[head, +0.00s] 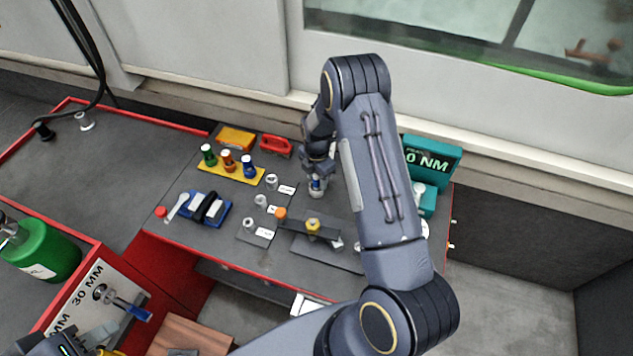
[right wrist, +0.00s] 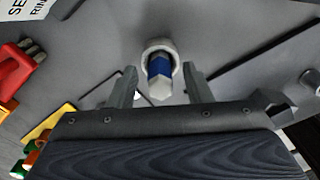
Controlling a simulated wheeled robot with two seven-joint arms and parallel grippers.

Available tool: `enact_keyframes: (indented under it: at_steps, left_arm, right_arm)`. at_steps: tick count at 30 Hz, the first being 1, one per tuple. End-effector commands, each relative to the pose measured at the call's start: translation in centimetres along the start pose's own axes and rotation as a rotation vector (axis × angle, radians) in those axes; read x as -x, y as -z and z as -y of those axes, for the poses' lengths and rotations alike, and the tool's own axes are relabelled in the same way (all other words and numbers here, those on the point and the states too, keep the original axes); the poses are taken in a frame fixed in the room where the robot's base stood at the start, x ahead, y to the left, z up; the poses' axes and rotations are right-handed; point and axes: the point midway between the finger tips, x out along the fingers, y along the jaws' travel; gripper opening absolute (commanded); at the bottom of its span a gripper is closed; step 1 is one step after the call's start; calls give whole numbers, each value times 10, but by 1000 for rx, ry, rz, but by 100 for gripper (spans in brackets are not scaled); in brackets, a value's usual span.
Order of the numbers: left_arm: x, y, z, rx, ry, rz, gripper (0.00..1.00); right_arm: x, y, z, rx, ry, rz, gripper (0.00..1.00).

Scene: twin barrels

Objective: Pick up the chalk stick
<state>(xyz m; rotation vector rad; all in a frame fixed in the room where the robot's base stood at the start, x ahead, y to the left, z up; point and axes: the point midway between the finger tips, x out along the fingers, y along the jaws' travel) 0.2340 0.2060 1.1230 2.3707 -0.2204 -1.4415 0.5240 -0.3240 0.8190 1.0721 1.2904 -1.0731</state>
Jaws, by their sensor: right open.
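The chalk stick (right wrist: 159,68) shows in the right wrist view as a pale faceted tip with a blue band, standing in a round white holder (right wrist: 147,48). In the head view the chalk stick (head: 316,185) is a small blue spot under my right gripper (head: 317,174). In the right wrist view my right gripper (right wrist: 161,84) is open, with one finger on each side of the chalk stick and gaps visible. The lower part of the stick is hidden in the holder. My left gripper (head: 82,342) is at the lower left of the head view, partly cut off; its jaws are unclear.
A blue tray (head: 205,209), small grey cups and a dark bracket with a yellow knob (head: 313,226) lie nearby. A teal display box (head: 432,157) stands at the right.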

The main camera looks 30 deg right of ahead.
Motion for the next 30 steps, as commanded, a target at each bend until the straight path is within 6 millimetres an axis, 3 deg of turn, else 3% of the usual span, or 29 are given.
enact_keyframes:
  at_steps: [3, 13, 23, 30]
  left_arm:
    - [0, 0, 0, 0, 0, 0, 36]
    - [0, 0, 0, 0, 0, 0, 36]
    - [-2, -1, 1, 0, 0, 0, 36]
    - [-13, -6, 6, 0, 0, 0, 36]
  right_arm:
    - [0, 0, 0, -1, 0, 0, 44]
    - [0, 0, 0, -1, 0, 0, 1]
    - [2, 0, 0, -1, -1, 0, 0]
    - [20, -1, -1, -2, -6, 0, 0]
